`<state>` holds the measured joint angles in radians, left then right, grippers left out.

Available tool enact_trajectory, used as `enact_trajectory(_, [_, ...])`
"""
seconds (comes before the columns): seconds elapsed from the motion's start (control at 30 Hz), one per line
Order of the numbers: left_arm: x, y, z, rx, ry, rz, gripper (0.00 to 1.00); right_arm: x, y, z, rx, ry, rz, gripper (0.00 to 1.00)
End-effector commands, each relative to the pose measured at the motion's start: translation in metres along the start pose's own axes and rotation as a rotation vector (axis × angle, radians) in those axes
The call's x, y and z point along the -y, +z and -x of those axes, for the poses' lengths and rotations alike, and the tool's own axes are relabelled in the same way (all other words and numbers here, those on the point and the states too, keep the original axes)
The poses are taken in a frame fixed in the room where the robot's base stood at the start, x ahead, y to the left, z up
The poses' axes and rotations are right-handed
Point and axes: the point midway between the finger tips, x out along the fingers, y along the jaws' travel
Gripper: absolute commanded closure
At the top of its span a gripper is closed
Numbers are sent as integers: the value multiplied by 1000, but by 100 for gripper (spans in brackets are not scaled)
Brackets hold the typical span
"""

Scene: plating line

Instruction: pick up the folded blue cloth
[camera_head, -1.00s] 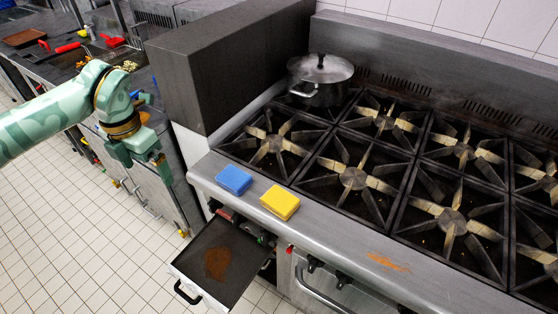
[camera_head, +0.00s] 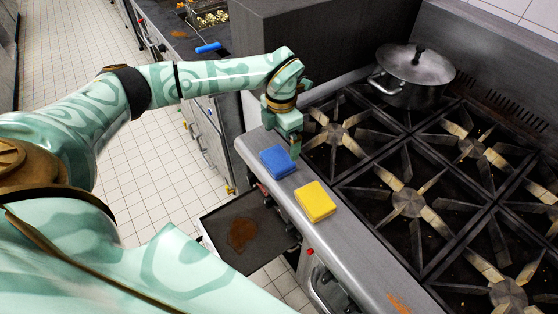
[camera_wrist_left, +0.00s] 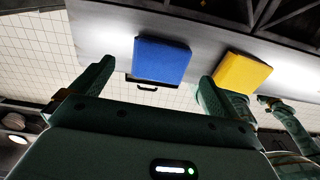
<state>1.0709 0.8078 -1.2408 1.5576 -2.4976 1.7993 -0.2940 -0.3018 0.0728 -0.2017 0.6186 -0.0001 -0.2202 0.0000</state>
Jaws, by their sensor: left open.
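The folded blue cloth (camera_head: 277,162) lies flat on the steel front ledge of the stove, left of a yellow folded cloth (camera_head: 315,201). My left gripper (camera_head: 295,150) is above the ledge at the blue cloth's far right edge in the head view and hides a little of that edge. In the left wrist view the blue cloth (camera_wrist_left: 161,60) shows ahead, between the lines of the two spread fingers (camera_wrist_left: 150,85). The gripper is open with nothing between its fingers. My right gripper is not in view.
A lidded steel pot (camera_head: 412,75) stands on the burner grates behind the ledge. A pulled-out tray (camera_head: 243,232) with a brown stain sticks out below the ledge. A dark upright block (camera_head: 290,35) stands behind the left arm. The ledge beyond the yellow cloth is mostly clear.

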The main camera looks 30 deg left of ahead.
Motion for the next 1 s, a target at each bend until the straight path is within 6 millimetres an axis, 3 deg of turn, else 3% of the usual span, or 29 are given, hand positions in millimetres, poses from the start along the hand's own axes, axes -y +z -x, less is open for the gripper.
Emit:
enact_trajectory(0.17, [1, -1, -15, 0, 0, 1, 0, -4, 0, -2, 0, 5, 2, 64])
enact_trajectory(0.4, [4, -3, -53, 0, -1, 1, 0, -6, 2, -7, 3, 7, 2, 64])
enact_trajectory(0.7, [3, -3, -58, 1, 1, 1, 0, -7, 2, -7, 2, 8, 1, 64])
enact_trajectory(0.83, [3, -3, -58, 1, 1, 1, 36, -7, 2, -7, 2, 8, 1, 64])
enact_trajectory(1.0, [3, -3, -58, 1, 1, 1, 37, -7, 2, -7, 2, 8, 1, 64])
